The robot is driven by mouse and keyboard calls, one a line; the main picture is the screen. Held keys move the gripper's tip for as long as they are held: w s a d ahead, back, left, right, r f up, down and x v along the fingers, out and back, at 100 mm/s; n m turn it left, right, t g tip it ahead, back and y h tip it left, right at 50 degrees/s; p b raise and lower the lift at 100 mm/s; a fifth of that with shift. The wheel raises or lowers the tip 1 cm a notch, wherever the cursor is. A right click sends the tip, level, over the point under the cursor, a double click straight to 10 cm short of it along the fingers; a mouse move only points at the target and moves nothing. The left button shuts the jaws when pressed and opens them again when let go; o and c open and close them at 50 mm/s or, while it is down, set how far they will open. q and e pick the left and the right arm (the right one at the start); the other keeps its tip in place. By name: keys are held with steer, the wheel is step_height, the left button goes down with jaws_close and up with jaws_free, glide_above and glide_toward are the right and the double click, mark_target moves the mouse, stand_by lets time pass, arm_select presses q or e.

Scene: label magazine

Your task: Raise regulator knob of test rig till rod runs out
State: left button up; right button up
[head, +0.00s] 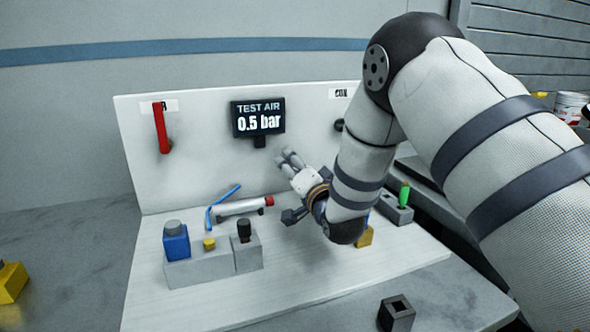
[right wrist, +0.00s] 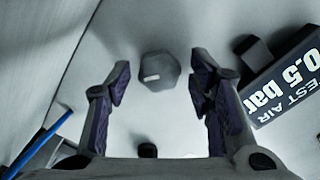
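The test rig's white panel (head: 190,185) carries a display (head: 258,118) reading 0.5 bar, which also shows turned around in the right wrist view (right wrist: 285,85). My right gripper (head: 290,157) is in front of the panel, below and right of the display. In the right wrist view it is open (right wrist: 160,84), with a dark faceted knob (right wrist: 158,71) with a white mark between its fingertips; gaps show on both sides. The gripper hides this knob in the head view. A pale cylinder (head: 238,207) with a red end (head: 269,201) lies on the base; I make out no rod outside it. My left gripper is out of view.
A red lever (head: 161,127) hangs at the panel's left. A blue hose (head: 210,215) rises by the cylinder. A grey block (head: 200,272) in front holds a blue part (head: 176,243), a yellow button (head: 209,244) and a black knob (head: 244,231). A green-handled item (head: 404,190) stands at right.

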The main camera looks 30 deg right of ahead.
steer(key=c, duration=0.9)
steer(key=shift+o, duration=0.2)
steer(key=shift+s+r+m+p, duration=0.1)
steer(key=shift+r+m+p, duration=0.25)
steer(key=shift+m, duration=0.35)
steer(key=shift+f+m, duration=0.3)
steer(key=shift+m, duration=0.6)
steer(key=o, duration=1.1)
steer(key=shift+o, duration=0.2)
steer(key=v, duration=1.1)
steer(key=shift+s+f, duration=0.1)
steer(key=shift+s, duration=0.3)
